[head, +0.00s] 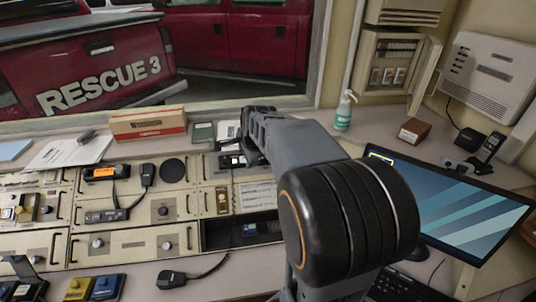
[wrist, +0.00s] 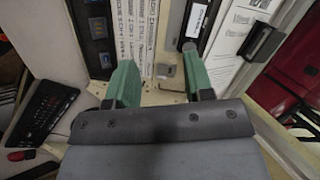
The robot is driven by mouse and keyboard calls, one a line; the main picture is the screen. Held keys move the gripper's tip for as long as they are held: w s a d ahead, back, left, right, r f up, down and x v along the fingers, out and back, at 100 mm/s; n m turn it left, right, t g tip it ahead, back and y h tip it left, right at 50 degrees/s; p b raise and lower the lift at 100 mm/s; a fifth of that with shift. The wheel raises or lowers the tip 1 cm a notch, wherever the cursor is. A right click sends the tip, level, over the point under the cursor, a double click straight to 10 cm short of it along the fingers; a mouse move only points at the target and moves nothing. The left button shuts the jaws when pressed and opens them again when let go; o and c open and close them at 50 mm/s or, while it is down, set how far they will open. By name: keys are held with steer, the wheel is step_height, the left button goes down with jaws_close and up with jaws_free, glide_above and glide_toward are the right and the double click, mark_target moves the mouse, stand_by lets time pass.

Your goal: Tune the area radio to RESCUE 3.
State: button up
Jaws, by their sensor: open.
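A radio with a lit orange display (head: 103,172) sits in the console at the left; its text is too small to read. I cannot tell which unit is the area radio. Round knobs show on panels at the front (head: 163,211), lower left (head: 97,243) and lower middle (head: 167,245). My gripper (head: 240,152) is over the console's right part, its tips largely hidden in the head view. In the wrist view its green fingers (wrist: 160,82) are apart and empty, with a beige panel and small grey fittings (wrist: 165,71) beyond the gap. A printed label card (wrist: 135,35) is beside them.
A corded microphone (head: 147,174) hangs near the radio; another handset (head: 172,279) lies below. A box (head: 148,122) and papers (head: 72,152) lie on the ledge. A monitor (head: 445,205) stands at right. A red truck marked RESCUE 3 (head: 95,85) is behind the window.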

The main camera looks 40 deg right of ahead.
steer(key=w+d+f+m+h, duration=0.15)
steer(key=w+d+m, duration=0.35)
steer(key=d+m, duration=0.6)
steer(key=shift+n+t+y, duration=0.25)
steer(key=shift+n+t, duration=0.05)
steer(key=shift+n, duration=0.1)
steer(key=x, duration=0.4)
steer(key=p+x, duration=0.1)
steer(key=x, duration=0.3)
steer(key=d+x, duration=0.1)
steer(key=x, duration=0.3)
steer(key=shift+s+f+p, duration=0.15)
steer(key=shift+f+p, duration=0.1)
steer(key=shift+p, duration=0.05)
steer(key=shift+x, duration=0.8)
steer(key=shift+c, duration=0.2)
steer(key=c, duration=0.6)
